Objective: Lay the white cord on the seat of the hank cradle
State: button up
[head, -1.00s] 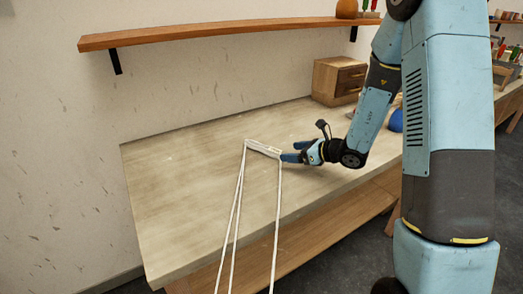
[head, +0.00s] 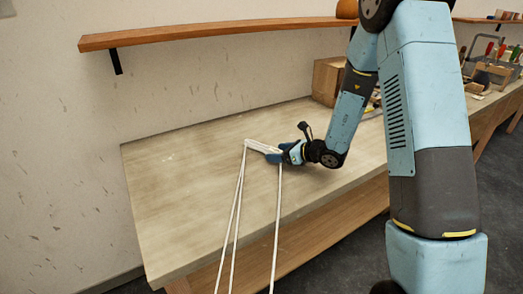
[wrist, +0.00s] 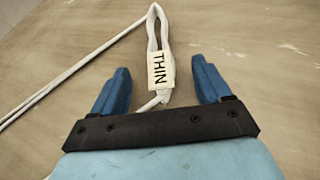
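The white cord (head: 238,200) lies on the workbench top, with its bundled end near the middle and long strands hanging over the front edge. In the wrist view, the cord's folded end (wrist: 152,30) carries a pale tag (wrist: 160,70) reading THIN. My gripper (head: 272,153) is low over the bench at the right end of the bundle. The wrist view shows my gripper (wrist: 162,72) open, with one blue finger on each side of the tagged bundle and a gap on both sides. I cannot make out the hank cradle in these frames.
The workbench top (head: 180,190) is bare left of the cord. A wooden box (head: 326,80) stands at the back, partly behind my arm. A wall shelf (head: 220,32) runs above. Clamps and wooden pieces (head: 490,72) sit on the bench at the far right.

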jog(key=c, duration=1.1)
jog(key=shift+s+d+r, duration=0.1)
jog(key=shift+r, duration=1.8)
jog(key=s+d+r, duration=0.7)
jog(key=s+r, duration=0.2)
jog(key=s, duration=0.3)
jog(key=w+d+f+m+t+h, duration=0.2)
jog(key=w+d+f, duration=0.1)
jog(key=w, duration=0.3)
jog(key=w+d+f+m+t+h, duration=0.1)
jog(key=w+d+f+m+h, duration=0.1)
jog(key=w+d, duration=0.4)
jog(key=w+d+f+m+t+h, duration=0.2)
jog(key=w+d+f+m+h, duration=0.1)
jog(key=w, duration=0.4)
jog(key=shift+w+d+f+m+t, duration=0.15)
jog(key=shift+w+d+f+m, duration=0.1)
jog(key=shift+d+f, duration=0.2)
jog(key=shift+w+d+f+m+t, duration=0.15)
jog(key=shift+d+f+m, duration=0.15)
jog(key=shift+d, duration=0.2)
